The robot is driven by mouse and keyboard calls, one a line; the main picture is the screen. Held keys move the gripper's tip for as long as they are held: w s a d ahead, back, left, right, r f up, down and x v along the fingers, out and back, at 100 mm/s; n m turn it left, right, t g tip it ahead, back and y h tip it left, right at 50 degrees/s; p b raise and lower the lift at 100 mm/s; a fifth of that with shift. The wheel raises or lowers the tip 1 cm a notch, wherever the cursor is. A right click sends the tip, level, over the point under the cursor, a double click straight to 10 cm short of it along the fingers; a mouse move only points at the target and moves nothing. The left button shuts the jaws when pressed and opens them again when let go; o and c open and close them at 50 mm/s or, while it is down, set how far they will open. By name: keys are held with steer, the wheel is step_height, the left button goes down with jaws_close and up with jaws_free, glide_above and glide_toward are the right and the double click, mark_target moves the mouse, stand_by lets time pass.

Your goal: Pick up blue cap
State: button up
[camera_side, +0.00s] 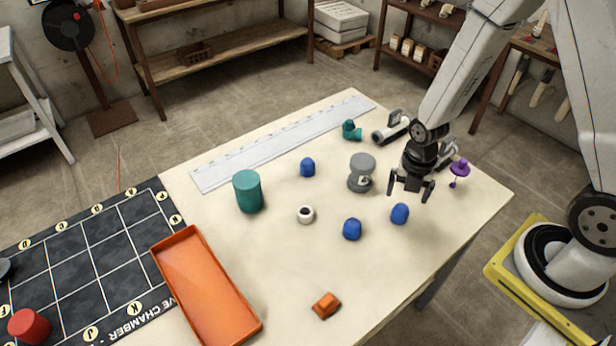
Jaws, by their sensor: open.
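Three blue caps stand on the pale table in the side view. One blue cap (400,214) is near the right, just below my gripper. A second blue cap (352,229) is a little to its left, and a third blue cap (307,167) is farther back. My gripper (411,194) is open and empty, pointing down over the table. Its fingers appear above and slightly behind the nearest cap; I cannot tell the exact height or whether they touch anything.
A grey spool-shaped part (361,173) stands left of my gripper, a purple part (459,170) to its right. A teal cylinder (248,191), white ring (305,214), teal elbow (351,130), orange piece (326,305) and orange tray (191,277) also lie around.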

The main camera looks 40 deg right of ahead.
mark_target(402, 207)
steer(key=shift+f, duration=1.3)
steer(key=shift+f, duration=0.15)
steer(key=shift+w+d+f, duration=0.1)
steer(key=shift+f, duration=2.35)
steer(key=c, duration=1.3)
steer(key=shift+r, duration=0.1)
steer(key=shift+r, duration=4.9)
